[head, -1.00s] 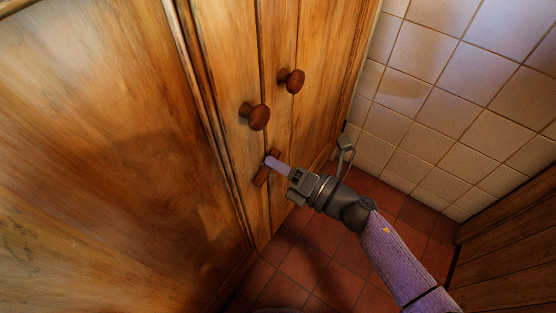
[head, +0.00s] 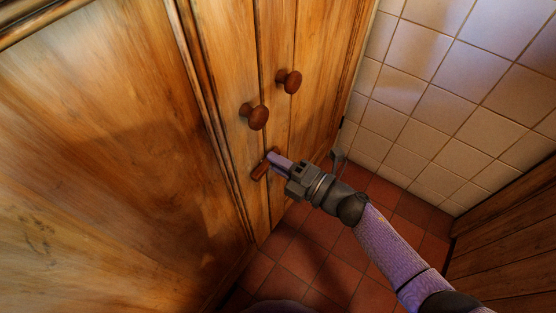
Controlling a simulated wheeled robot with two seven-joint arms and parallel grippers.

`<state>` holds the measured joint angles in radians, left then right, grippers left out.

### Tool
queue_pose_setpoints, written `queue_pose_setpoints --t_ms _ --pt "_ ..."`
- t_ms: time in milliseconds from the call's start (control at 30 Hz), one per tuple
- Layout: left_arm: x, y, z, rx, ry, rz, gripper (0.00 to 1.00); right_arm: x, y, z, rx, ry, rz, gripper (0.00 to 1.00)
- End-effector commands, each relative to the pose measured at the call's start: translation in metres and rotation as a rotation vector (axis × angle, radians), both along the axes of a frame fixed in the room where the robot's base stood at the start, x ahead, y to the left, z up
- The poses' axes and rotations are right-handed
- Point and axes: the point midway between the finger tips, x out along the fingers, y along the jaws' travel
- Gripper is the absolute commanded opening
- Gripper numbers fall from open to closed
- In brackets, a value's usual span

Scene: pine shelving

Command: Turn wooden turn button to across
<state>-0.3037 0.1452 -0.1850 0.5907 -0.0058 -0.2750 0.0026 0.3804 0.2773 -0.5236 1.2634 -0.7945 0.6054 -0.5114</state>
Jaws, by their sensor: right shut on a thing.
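The wooden turn button (head: 260,170) is a small reddish-brown bar on the cupboard doors, below the two round knobs. It sits by the seam between the doors and runs at a slant in the picture, its lower end at the left. My right gripper (head: 272,158) reaches in from the lower right and is shut on the turn button. Its purple fingers hide the middle of the bar. My left gripper is not in view.
Two round dark wooden knobs, a nearer one (head: 255,116) and a farther one (head: 290,81), stick out just above my right gripper. A white tiled wall (head: 440,110) stands at the right. The red tiled floor (head: 315,240) below is clear.

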Motion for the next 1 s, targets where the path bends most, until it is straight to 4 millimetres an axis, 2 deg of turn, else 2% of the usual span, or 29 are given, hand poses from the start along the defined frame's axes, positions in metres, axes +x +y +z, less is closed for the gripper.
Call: queue_pose_setpoints --t_ms 367,400,533,833,1000 --pt "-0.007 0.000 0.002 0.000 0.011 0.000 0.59 0.000 0.000 -0.001 0.002 0.006 -0.001 0.00" --pt "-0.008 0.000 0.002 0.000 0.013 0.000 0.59 0.000 0.000 -0.001 0.002 0.006 -0.001 0.33" --pt "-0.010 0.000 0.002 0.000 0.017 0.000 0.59 0.000 0.000 -0.001 0.002 0.005 -0.001 0.60" --pt "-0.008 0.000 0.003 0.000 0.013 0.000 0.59 -0.002 -0.003 0.000 0.002 0.004 -0.001 0.60" --pt "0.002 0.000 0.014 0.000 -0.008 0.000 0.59 -0.023 -0.032 0.003 -0.001 0.005 -0.002 0.60"
